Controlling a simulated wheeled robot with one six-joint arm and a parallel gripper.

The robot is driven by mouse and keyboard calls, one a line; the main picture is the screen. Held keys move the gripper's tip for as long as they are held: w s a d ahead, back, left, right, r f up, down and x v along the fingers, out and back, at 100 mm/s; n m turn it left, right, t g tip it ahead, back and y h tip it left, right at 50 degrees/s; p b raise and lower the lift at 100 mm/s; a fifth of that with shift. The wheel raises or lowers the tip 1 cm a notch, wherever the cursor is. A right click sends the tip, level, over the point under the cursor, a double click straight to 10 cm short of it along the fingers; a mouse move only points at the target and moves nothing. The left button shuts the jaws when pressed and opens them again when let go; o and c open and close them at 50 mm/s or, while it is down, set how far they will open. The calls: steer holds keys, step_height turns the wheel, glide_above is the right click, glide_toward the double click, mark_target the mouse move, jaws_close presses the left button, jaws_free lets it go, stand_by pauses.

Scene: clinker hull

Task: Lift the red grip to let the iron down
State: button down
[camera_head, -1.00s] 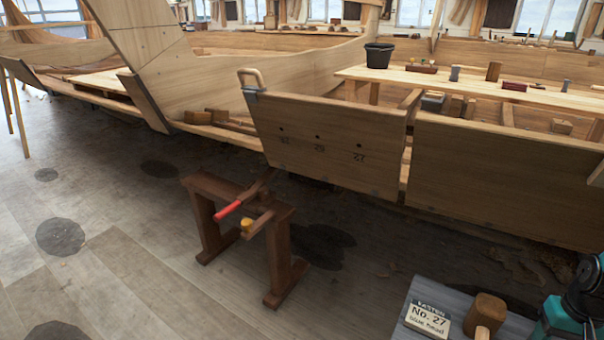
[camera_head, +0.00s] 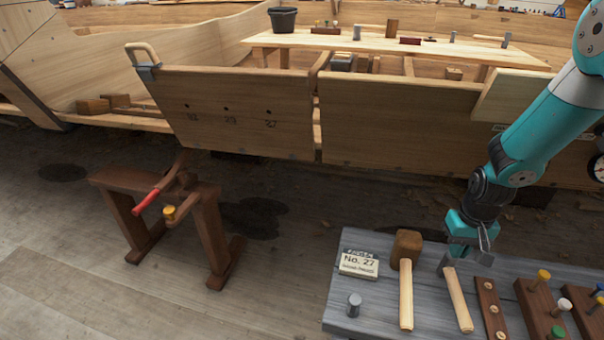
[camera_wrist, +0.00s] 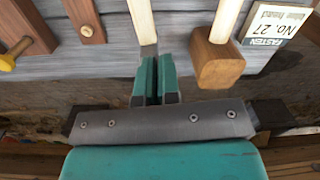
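The red grip (camera_head: 147,201) is on the end of a lever on a dark wooden stand (camera_head: 137,182), left of centre in the head view. It slants down toward the lower left. A yellow knob (camera_head: 169,211) sits beside it. I cannot make out the iron for certain. My gripper (camera_head: 481,243) is far to the right of the red grip, over the grey bench. In the wrist view my gripper (camera_wrist: 157,70) has its two fingers a narrow gap apart, with nothing seen held between them. The wrist view does not show the red grip.
The grey bench (camera_head: 340,300) holds a wooden mallet (camera_head: 406,245), a second handled tool (camera_head: 458,300), a No. 27 card (camera_head: 359,264) and pegged blocks. Hull planks (camera_head: 235,112) stand behind the stand. The floor (camera_head: 60,270) left of the stand is clear.

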steer(key=s+a+r+n+y, duration=0.15)
steer(key=s+a+r, duration=0.25)
steer(key=a+r, duration=0.4)
steer(key=s+a+r+n+y, duration=0.1)
steer(key=s+a+r+n, duration=0.2)
steer(key=a+r, duration=0.5)
steer(key=s+a+r+n, duration=0.2)
steer(key=s+r, duration=0.3)
steer(key=s, duration=0.2)
steer(key=s+a+r+n+y, duration=0.1)
steer(key=s+a+r, duration=0.2)
steer(key=s+r, duration=0.2)
steer(key=s, duration=0.3)
steer(key=shift+r+n, duration=0.2)
steer(key=shift+n, duration=0.15)
steer(key=shift+d, duration=0.15)
